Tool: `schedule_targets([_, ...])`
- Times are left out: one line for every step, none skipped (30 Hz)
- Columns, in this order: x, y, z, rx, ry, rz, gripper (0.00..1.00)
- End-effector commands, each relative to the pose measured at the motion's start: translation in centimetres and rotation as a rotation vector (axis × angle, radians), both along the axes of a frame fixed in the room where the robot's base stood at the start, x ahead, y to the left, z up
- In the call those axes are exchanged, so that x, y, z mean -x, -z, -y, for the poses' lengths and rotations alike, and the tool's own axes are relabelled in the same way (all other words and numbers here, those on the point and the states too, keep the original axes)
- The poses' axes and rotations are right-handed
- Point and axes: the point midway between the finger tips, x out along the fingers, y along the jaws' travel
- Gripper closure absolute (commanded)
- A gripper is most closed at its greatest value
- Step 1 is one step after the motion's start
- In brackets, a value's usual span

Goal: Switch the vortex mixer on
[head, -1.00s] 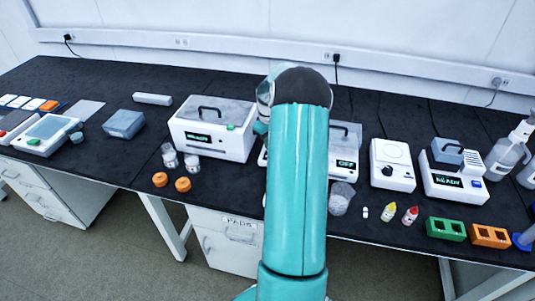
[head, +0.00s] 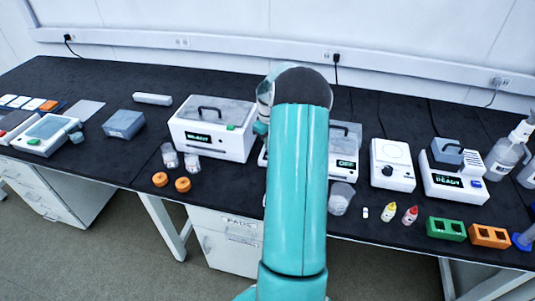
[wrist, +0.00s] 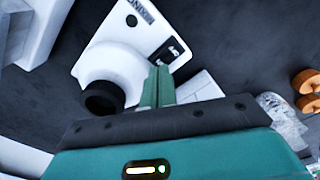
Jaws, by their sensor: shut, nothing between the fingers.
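In the wrist view a white device that looks like the vortex mixer (wrist: 112,58) has a round body with a black cup (wrist: 103,97). It carries a black rocker switch (wrist: 172,50) and a dark lettered label. My gripper (wrist: 160,70) is shut and empty, with its fingertips close to the switch side. Whether they touch it I cannot tell. In the head view my teal arm covers my gripper, and I cannot make out the mixer there.
A lidded white device (head: 213,140) stands left of my arm. A device with an OFF display (head: 346,164) is partly hidden by the arm. A white unit with a knob (head: 391,180) stands right. Clear jars and orange caps (head: 160,180) lie near the front edge.

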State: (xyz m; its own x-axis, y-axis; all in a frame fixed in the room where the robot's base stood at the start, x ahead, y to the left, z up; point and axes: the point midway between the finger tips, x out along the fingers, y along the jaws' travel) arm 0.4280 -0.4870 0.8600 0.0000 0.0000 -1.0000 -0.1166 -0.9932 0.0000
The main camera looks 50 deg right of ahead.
Motion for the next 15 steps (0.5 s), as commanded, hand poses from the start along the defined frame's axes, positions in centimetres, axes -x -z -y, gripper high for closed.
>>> schedule_targets([0.0,0.04,0.0,0.0,0.0,0.0,1.0])
schedule_targets([0.0,0.06,0.0,0.0,0.0,0.0,1.0])
schedule_targets([0.0,0.1,0.0,0.0,0.0,0.0,1.0])
schedule_targets([0.0,0.14,0.0,0.0,0.0,0.0,1.0])
schedule_targets([0.0,0.18,0.0,0.0,0.0,0.0,1.0])
schedule_targets([0.0,0.24,0.0,0.0,0.0,0.0,1.0])
schedule_targets([-0.01,0.28,-0.01,0.0,0.0,0.0,1.0])
schedule_targets([-0.01,0.32,-0.01,0.0,0.0,0.0,1.0])
schedule_targets([-0.01,0.38,0.0,0.0,0.0,0.0,1.0])
schedule_targets([-0.01,0.42,0.0,0.0,0.0,0.0,1.0])
schedule_targets([-0.01,0.46,0.0,0.0,0.0,0.0,1.0])
schedule_targets([-0.01,0.52,0.0,0.0,0.0,0.0,1.0])
schedule_targets([-0.01,0.56,0.0,0.0,0.0,0.0,1.0])
schedule_targets([-0.01,0.6,0.0,0.0,0.0,0.0,1.0])
schedule_targets([-0.02,0.66,0.0,0.0,0.0,0.0,1.0])
